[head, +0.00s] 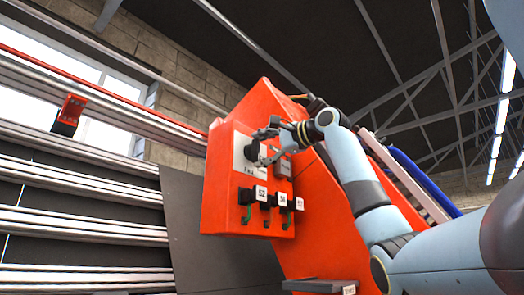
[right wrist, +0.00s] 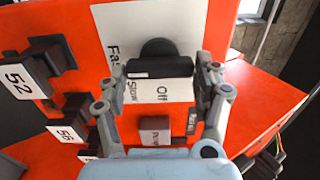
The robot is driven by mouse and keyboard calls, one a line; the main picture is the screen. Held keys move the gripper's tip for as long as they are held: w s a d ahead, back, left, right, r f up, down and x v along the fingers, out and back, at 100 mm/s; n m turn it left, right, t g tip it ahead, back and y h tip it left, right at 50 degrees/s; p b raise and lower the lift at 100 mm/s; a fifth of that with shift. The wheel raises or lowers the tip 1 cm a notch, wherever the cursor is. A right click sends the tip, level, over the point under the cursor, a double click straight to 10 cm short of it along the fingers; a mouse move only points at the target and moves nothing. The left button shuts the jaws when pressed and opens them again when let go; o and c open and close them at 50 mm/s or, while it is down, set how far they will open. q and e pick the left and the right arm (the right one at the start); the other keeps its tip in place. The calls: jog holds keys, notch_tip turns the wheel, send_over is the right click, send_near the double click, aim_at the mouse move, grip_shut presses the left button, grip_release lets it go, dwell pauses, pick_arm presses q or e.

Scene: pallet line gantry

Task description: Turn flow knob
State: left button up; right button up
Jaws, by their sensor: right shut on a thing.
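The flow knob (right wrist: 160,66) is a dark knob with a bar-shaped grip on a white label plate that reads Fast, Slow and Off. In the head view the knob (head: 252,152) is on the upper part of the orange control box, partly hidden by my gripper. My right gripper (right wrist: 162,75) has one finger at each end of the knob's bar and is shut on it. In the head view my right gripper (head: 268,143) reaches the box from the right. My left gripper is not in view.
Below the knob are black blocks with labels 52 (head: 261,193), 56 (head: 283,199) and a third one. A small labelled plate (right wrist: 155,130) is near the gripper. The orange box (head: 222,190) has grey rails (head: 80,180) to its left.

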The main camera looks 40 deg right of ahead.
dwell(0.3)
jog(key=o, duration=1.2)
jog(key=s, duration=1.1)
jog(key=shift+s+d, duration=0.4)
jog(key=shift+d, duration=0.05)
